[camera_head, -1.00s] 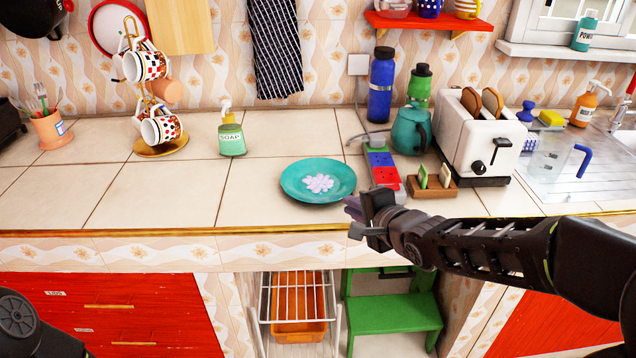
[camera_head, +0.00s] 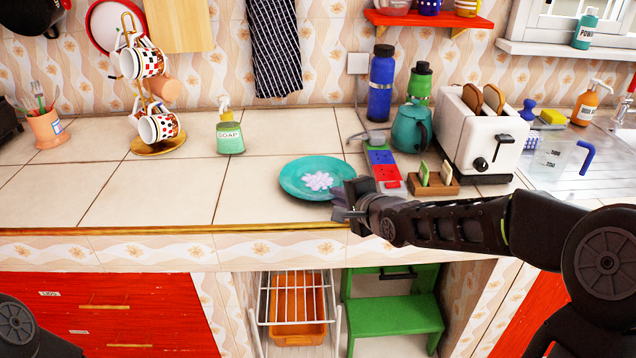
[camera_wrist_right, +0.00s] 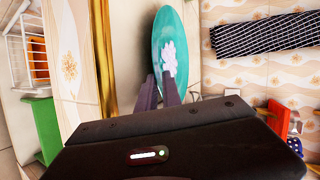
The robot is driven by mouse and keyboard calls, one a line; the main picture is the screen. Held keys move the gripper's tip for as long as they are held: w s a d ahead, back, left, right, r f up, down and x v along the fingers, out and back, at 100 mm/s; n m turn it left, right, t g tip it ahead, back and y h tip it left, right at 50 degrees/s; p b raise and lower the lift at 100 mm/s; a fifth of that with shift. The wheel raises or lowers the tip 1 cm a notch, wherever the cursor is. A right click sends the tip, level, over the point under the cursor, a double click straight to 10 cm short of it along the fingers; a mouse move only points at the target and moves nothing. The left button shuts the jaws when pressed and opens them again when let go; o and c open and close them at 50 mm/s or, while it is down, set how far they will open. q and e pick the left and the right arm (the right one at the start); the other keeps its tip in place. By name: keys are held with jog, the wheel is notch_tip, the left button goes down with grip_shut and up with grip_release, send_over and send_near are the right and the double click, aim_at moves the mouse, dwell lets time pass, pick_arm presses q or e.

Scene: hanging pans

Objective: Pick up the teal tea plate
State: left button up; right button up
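The teal tea plate (camera_head: 297,177), with a pale flower pattern in its middle, lies on the tiled counter near its front edge. It also shows in the right wrist view (camera_wrist_right: 161,40), straight ahead of the fingers. My right gripper (camera_head: 341,203) is at the plate's right front rim, its fingers apart. One finger overlaps the rim in the head view, the other is just in front of it. In the right wrist view the fingers (camera_wrist_right: 159,91) reach the plate's near end; whether they touch it I cannot tell. My left gripper is out of view.
A red and blue block (camera_head: 385,172) and a small wooden holder (camera_head: 432,183) stand close right of the plate. The teal pot (camera_head: 410,130) and toaster (camera_head: 470,140) are behind them. A soap bottle (camera_head: 230,138) stands back left. The counter left of the plate is clear.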

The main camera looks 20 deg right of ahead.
jog(key=shift+c, duration=0.2)
dwell(0.4)
grip_shut()
dwell(1.2)
jog(key=shift+r, duration=0.15)
jog(key=shift+r, duration=0.3)
notch_tip(320, 180, up, 9)
jog(key=p, duration=0.5)
jog(key=shift+r, duration=0.15)
